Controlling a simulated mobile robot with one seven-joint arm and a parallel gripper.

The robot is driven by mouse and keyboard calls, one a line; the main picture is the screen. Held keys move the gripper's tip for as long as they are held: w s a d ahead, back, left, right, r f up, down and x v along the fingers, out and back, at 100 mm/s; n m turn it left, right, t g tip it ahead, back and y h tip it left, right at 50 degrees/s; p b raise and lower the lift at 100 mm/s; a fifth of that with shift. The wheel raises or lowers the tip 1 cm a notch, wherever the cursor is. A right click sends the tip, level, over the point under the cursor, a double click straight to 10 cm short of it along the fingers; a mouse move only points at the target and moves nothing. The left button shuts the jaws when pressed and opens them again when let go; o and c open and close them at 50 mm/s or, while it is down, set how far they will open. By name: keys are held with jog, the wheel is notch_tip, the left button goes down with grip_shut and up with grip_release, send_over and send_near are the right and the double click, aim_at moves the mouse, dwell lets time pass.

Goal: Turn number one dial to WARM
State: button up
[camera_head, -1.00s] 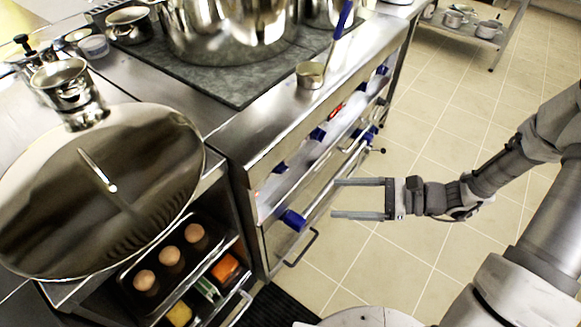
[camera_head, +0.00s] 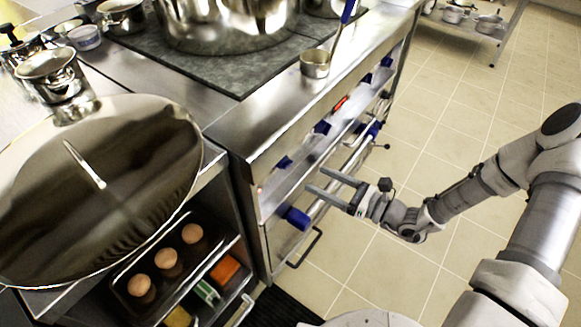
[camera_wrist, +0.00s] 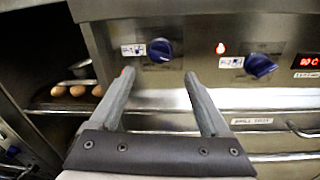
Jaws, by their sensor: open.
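The stove's front panel carries several blue dials. In the wrist view the leftmost dial (camera_wrist: 160,50) has a white label on its left, too small to read. A second dial (camera_wrist: 262,66) is to its right. The leftmost dial also shows in the head view (camera_head: 284,162). My gripper (camera_wrist: 159,76) is open and empty, its two fingers pointing at the panel. In the wrist view the leftmost dial appears between and just beyond the fingertips, apparently untouched. In the head view my gripper (camera_head: 319,179) is in front of the panel, near its left half.
A metal rail (camera_wrist: 275,157) and a blue-ended handle bar (camera_head: 298,218) run below the panel. A ladle (camera_head: 315,64) and large pot (camera_head: 225,25) are on the stove. Eggs (camera_wrist: 78,91) sit on a shelf at left.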

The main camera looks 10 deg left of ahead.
aim_at(290, 165)
jog(key=b+x, duration=0.1)
jog(key=x, duration=0.8)
jog(key=shift+w+a+b, duration=0.1)
jog(key=shift+a+b, duration=0.1)
jog(key=shift+b, duration=0.15)
grip_shut()
